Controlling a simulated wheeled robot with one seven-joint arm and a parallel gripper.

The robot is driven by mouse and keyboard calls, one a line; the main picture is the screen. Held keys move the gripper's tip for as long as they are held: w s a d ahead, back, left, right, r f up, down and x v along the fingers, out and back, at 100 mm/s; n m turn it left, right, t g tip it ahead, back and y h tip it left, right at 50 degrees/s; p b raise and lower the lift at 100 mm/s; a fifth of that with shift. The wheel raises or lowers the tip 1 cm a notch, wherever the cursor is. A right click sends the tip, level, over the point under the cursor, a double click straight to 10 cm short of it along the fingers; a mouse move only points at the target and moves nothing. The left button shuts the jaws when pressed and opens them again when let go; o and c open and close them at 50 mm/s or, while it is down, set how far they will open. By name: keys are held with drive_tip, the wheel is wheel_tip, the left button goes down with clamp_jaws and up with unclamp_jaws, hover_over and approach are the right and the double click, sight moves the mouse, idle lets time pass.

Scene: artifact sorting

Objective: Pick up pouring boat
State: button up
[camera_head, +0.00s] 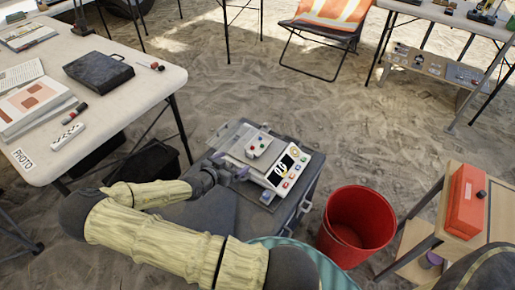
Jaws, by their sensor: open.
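I cannot make out the pouring boat for certain. A small pale grey piece (258,146) with small red and green spots sits on the flat top of a digital scale (304,160); it may be the boat, but it is too small to tell. The scale has a dark display and several coloured buttons, and rests on a dark grey case. My gripper (238,174) is at the left front of the scale, low and close to it. Its jaws are open, and I see nothing between them. I cannot tell whether it touches the scale. My arm hides part of the case.
A red bucket (357,222) stands right of the case. A wooden stand (450,215) with a red box (467,200) is further right. A white table (140,80) with papers and a black case (99,70) is at left. Sandy floor beyond the case is open.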

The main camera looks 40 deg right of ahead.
sight(249, 153)
drive_tip(key=x, duration=0.5)
drive_tip(key=shift+d+f, duration=0.1)
drive_tip(key=shift+d, duration=0.05)
drive_tip(key=shift+s+b+x, duration=0.2)
drive_tip(key=shift+b+x, duration=0.45)
drive_tip(key=shift+x, duration=2)
drive_tip(key=shift+d, duration=0.1)
drive_tip(key=c, duration=1.1)
wheel_tip(249, 153, up, 10)
drive_tip(key=shift+r+p, duration=0.1)
drive_tip(key=shift+p, duration=1)
